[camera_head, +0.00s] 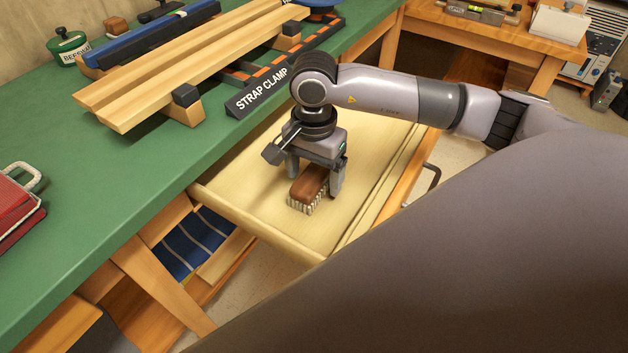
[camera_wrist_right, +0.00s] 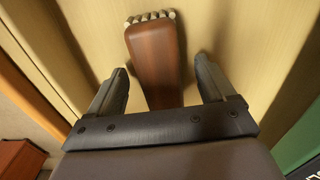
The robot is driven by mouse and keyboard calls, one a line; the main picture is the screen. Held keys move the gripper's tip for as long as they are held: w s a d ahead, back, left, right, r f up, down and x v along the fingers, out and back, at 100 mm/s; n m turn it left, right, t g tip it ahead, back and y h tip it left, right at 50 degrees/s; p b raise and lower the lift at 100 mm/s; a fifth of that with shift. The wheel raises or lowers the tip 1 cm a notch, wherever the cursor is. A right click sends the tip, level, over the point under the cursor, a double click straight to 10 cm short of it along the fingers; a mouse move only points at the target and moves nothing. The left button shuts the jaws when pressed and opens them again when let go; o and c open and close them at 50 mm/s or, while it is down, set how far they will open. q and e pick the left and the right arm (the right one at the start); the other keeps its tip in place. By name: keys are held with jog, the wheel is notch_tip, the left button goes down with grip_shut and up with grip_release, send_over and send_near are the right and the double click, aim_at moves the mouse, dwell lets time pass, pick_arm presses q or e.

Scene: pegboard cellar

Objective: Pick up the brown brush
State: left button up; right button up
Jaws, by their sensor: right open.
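The brown brush (camera_head: 309,187) has a wooden back and pale bristles, and it lies in the open wooden drawer (camera_head: 262,215). My right gripper (camera_head: 314,178) is over the brush with its fingers apart, one on each side of it. In the right wrist view the brush (camera_wrist_right: 156,60) runs between the two open fingertips of the gripper (camera_wrist_right: 160,80), with gaps on both sides. The near end of the brush is hidden by the gripper body there. My left gripper is not in view.
The green bench top (camera_head: 140,200) lies left of the drawer, with wooden boards (camera_head: 180,70), a strap clamp (camera_head: 262,93) and a red case (camera_head: 15,205). A blue striped cloth (camera_head: 195,243) lies below. The drawer floor around the brush is clear.

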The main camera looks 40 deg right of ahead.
aim_at(314, 173)
jog(key=c, duration=1.2)
jog(key=shift+o, duration=0.2)
notch_tip(314, 173, up, 20)
jog(key=p, duration=0.3)
jog(key=o, duration=0.5)
jog(key=c, duration=0.4)
